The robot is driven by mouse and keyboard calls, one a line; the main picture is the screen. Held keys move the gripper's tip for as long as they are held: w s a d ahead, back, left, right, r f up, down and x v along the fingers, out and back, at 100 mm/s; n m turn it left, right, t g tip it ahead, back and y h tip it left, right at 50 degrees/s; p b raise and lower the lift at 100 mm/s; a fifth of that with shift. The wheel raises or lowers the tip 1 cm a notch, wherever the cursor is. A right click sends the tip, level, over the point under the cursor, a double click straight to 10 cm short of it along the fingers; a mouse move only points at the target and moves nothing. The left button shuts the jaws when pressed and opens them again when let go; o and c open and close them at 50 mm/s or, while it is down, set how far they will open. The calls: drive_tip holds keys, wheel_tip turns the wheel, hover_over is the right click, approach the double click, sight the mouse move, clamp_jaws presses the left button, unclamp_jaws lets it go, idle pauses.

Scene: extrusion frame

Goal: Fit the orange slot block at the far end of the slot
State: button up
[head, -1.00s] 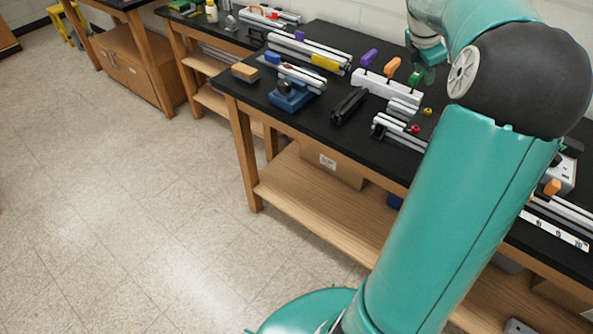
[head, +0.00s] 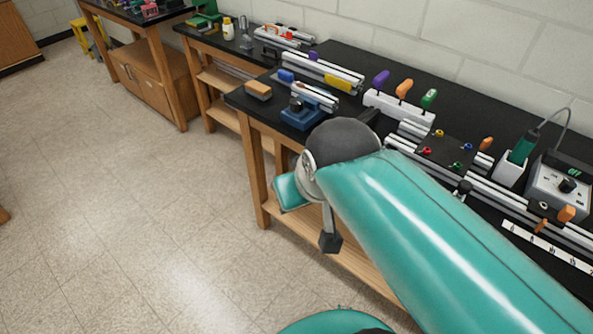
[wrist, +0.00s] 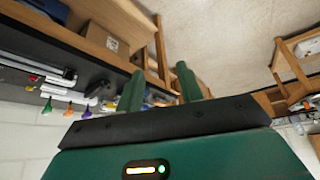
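I cannot tell which is the slot block. The silvery slotted extrusion (head: 515,200) runs along the front of the bench, partly hidden by my arm. My gripper (wrist: 160,74) shows in the wrist view with two green fingers apart and nothing between them. It is away from the bench parts, which appear upside down behind it. I cannot make it out in the head view.
The black bench top (head: 340,60) is crowded with rails, a blue vise (head: 301,115), a tool rack (head: 400,108) with coloured handles, and a soldering station (head: 560,185). The tiled floor (head: 130,230) left of the bench is clear.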

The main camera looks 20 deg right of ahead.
drive_tip(key=w+d+r+m, duration=0.3)
drive_tip(key=w+d+m, duration=0.1)
drive_tip(key=w+d, duration=0.45)
drive_tip(key=m+g+h, duration=0.5)
drive_tip(key=m, duration=0.8)
hover_over(488, 139)
drive_tip(key=a, duration=0.5)
wheel_tip(488, 139, down, 7)
drive_tip(key=x, duration=1.3)
drive_tip(key=shift+s+a+f, duration=0.15)
drive_tip(key=shift+s+f, duration=0.05)
drive_tip(key=shift+s, duration=0.2)
clamp_jaws()
